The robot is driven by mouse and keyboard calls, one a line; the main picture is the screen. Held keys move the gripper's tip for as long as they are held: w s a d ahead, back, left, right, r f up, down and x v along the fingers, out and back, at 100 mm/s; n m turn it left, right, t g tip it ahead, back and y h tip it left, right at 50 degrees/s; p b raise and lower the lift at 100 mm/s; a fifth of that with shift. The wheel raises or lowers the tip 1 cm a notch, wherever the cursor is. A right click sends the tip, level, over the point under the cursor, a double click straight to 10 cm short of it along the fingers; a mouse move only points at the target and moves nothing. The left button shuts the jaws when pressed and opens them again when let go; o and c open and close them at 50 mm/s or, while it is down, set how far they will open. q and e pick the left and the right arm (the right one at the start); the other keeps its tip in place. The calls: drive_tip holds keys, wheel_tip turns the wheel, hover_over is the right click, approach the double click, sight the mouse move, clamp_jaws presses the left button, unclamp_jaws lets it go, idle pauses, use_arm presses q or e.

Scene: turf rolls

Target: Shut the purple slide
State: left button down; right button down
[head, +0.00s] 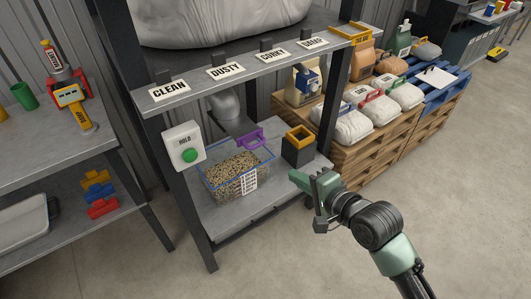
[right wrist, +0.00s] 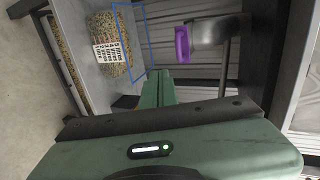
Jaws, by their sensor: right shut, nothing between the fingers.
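The purple slide (head: 250,139) shows as a purple loop handle below and right of the grey spout (head: 223,106), under the labelled shelf. In the right wrist view the purple slide (right wrist: 182,44) stands at the end of the spout (right wrist: 212,32); how far it is pulled out I cannot tell. A clear bin (head: 260,183) with a blue rim, holding speckled seed, sits below the slide. My right gripper (head: 316,186) is shut and empty, in front and to the right of the bin, apart from the slide. My left gripper is out of view.
A HOLD box (head: 185,146) with a green button is on the left post. A dark box with a yellow rim (head: 298,146) stands right of the bin. Black posts and the labelled shelf (head: 240,70) frame the space. Pallets with sacks (head: 352,126) stand at right.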

approach(250, 138)
drive_tip(key=shift+w+a+f, duration=0.15)
drive_tip(key=shift+w+f, duration=0.25)
drive_tip(key=shift+f, duration=0.4)
drive_tip(key=shift+w+a+f, duration=0.15)
drive_tip(key=shift+w+f, duration=0.25)
drive_tip(key=shift+f, duration=0.45)
drive_tip(key=w+a, duration=0.1)
drive_tip(key=w, duration=0.1)
drive_tip(key=w+a+p, duration=0.1)
drive_tip(key=w+a, duration=0.1)
drive_tip(key=shift+w, duration=0.25)
drive_tip(key=shift+r, duration=0.15)
drive_tip(key=shift+s, duration=0.1)
